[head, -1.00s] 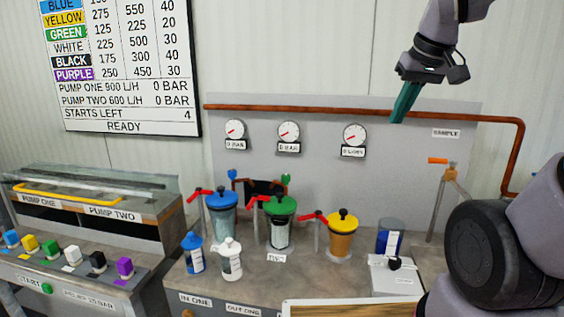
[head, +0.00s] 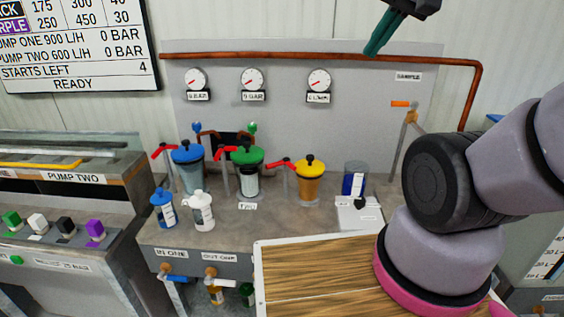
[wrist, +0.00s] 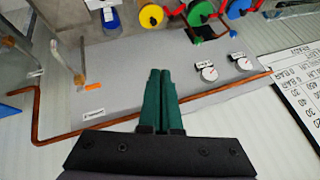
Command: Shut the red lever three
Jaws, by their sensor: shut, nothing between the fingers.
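Three red levers stand on the bench in the head view. The one on the right, beside the yellow-lidded vessel (head: 310,170), looks like red lever three (head: 283,163); its label is not readable. The other red levers are beside the blue-lidded vessel (head: 187,155) and the green-lidded vessel (head: 246,158). All three handles point roughly sideways. My gripper (head: 376,47), with teal fingers, is high at the right in front of the back panel, well above and apart from the levers. In the wrist view, my gripper (wrist: 160,72) has its fingers together, with nothing between them.
A copper pipe (head: 320,56) runs along the top of the panel, with gauges below. An orange lever (head: 401,103) is at the right. Blue (head: 162,209) and white (head: 202,211) bottles stand in front of the vessels. A wooden board (head: 310,270) is in front right.

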